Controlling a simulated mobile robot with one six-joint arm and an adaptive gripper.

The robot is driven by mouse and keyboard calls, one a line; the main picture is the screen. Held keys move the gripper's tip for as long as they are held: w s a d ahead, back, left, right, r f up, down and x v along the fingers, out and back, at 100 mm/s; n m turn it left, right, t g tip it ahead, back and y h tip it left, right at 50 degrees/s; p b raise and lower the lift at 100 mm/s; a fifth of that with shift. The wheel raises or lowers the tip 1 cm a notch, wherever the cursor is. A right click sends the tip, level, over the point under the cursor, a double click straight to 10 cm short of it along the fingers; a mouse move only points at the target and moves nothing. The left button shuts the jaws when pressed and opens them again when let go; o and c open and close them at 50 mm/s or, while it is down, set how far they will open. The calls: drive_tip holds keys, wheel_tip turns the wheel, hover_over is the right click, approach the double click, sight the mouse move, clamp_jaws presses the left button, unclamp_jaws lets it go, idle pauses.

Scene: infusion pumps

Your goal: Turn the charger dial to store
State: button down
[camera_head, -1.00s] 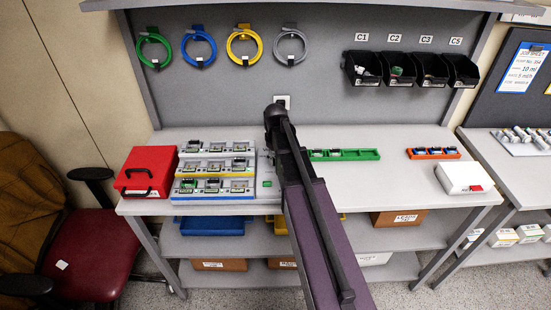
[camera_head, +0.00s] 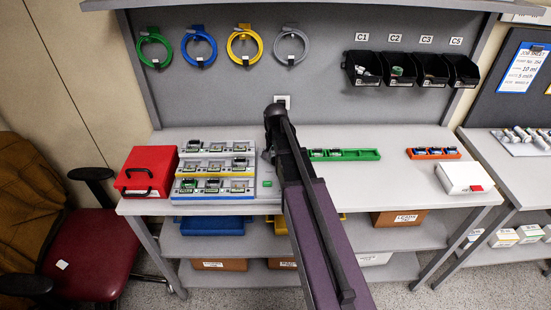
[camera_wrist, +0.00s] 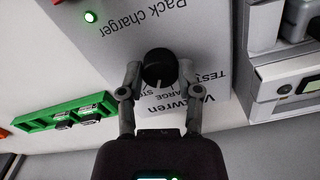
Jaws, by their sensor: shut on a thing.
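The charger's black round dial (camera_wrist: 160,68) sits on a pale panel marked "Pack charger" in the wrist view. My gripper (camera_wrist: 159,72) has its two grey fingers on either side of the dial and is shut on it. A light pointer mark on the dial's edge faces down in the picture. In the head view the grey charger (camera_head: 267,192) stands on the bench, and my arm hides the dial.
A green strip tray (camera_head: 365,154) lies right of my arm. A rack of small devices (camera_head: 213,196) and a red case (camera_head: 147,172) stand to the left. An orange tray (camera_head: 434,154) and white box (camera_head: 462,178) are at the right. The bench between is clear.

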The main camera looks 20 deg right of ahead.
drive_tip(key=shift+m, duration=1.6)
drive_tip(key=shift+c, duration=1.5)
unclamp_jaws()
drive_tip(key=shift+n, duration=0.4)
